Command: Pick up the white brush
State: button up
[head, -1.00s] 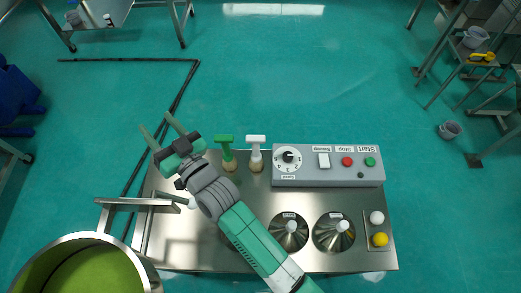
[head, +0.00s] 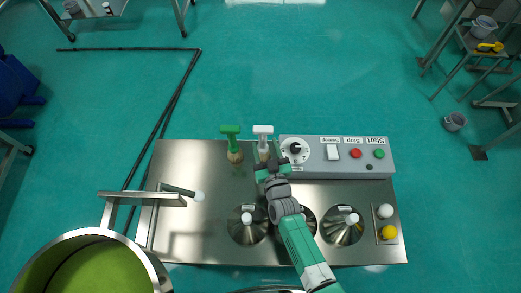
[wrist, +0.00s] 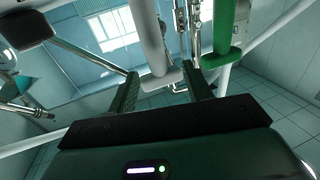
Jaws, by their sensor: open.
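The white brush (head: 263,131) stands upright at the back edge of the steel table, its white T-shaped top showing and its lower part partly hidden by my gripper. My gripper (head: 265,162) is just in front of it with open jaws. In the wrist view, the white brush's handle (wrist: 149,35) shows between and beyond the two open fingers (wrist: 161,72). Whether the fingers touch it I cannot tell. The green brush (head: 230,132) stands to its left; its green handle (wrist: 228,30) is right of the fingers in the wrist view.
A grey control box (head: 335,172) with a knob and buttons stands close to the right. Steel cones (head: 247,229) with white knobs are at the front. A steel bracket (head: 150,198) and a large green-lined pot (head: 157,270) are at the left.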

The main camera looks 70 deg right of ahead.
aim_at(264, 138)
jog(key=b+x, duration=0.3)
jog(key=x, duration=0.3)
jog(key=shift+d+f+b, duration=0.1)
jog(key=shift+d+b, duration=0.25)
jog(key=shift+d, duration=0.1)
jog(key=shift+w+d, duration=0.2)
jog(key=shift+w, duration=0.05)
jog(key=shift+r, duration=0.2)
jog(key=c, duration=1.1)
